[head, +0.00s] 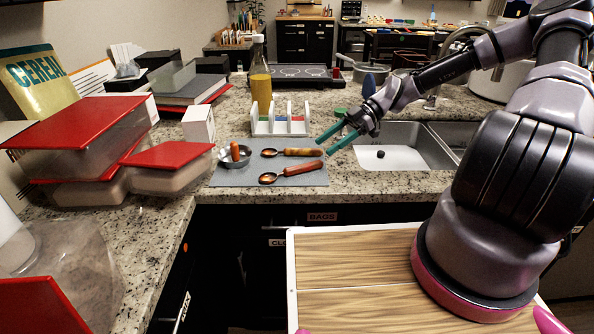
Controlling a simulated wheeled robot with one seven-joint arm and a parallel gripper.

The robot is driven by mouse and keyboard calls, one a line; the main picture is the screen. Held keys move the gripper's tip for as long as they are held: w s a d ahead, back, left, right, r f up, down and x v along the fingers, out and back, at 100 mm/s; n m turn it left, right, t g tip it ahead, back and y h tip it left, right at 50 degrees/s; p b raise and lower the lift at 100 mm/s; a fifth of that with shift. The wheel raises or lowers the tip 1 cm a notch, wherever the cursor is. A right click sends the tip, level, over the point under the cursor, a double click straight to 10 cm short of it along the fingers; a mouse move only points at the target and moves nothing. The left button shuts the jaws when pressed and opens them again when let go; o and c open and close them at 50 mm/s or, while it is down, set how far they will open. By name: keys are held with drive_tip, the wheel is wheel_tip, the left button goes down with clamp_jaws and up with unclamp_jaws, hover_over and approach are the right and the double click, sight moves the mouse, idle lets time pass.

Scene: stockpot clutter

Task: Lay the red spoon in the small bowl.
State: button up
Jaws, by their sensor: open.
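The red spoon (302,168) lies on the grey mat (229,180), its dark bowl end to the left and its red-orange handle to the right. A second spoon with a browner handle (299,152) lies just behind it, roughly parallel. The small metal bowl (224,159) stands on the left of the mat. A short orange-brown thing (235,152) shows upright in it; I cannot tell what it is. My gripper (323,146) is open and empty, with its green fingers pointing left, above and near the handle ends of the spoons, apart from both.
A white rack (280,126) and an oil bottle (260,83) stand behind the mat. A white box (199,125) and red-lidded containers (172,155) crowd the left. The sink (393,134) lies to the right, beneath my arm. The counter edge runs close in front of the mat.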

sight(299, 166)
drive_tip(key=x, duration=1)
drive_tip(key=shift+a+f, duration=0.25)
clamp_jaws()
